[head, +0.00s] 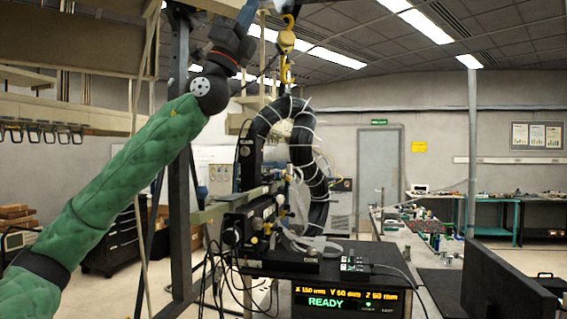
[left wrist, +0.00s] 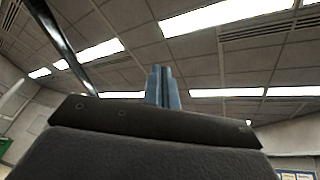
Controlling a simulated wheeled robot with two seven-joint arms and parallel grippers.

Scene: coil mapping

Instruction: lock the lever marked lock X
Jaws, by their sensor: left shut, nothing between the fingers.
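My left arm rises from the lower left in the head view, and its gripper (head: 248,12) is at the top edge, above and left of the black coil ring. In the left wrist view the two blue-grey fingers (left wrist: 164,88) are together, with nothing between them and only ceiling beyond. A dark positioning stage (head: 250,222) stands beside the coil ring, below my gripper and far from it. I cannot make out a lever marked lock X on it; the parts are too small to read. My right gripper is not in view.
The black coil ring (head: 308,165) with white ties hangs below a yellow hook (head: 286,40). A dark post (head: 180,160) stands behind my arm. A box with a lit READY display (head: 345,300) is under the stage. Loose cables hang at its left. A long bench (head: 400,235) is at the right.

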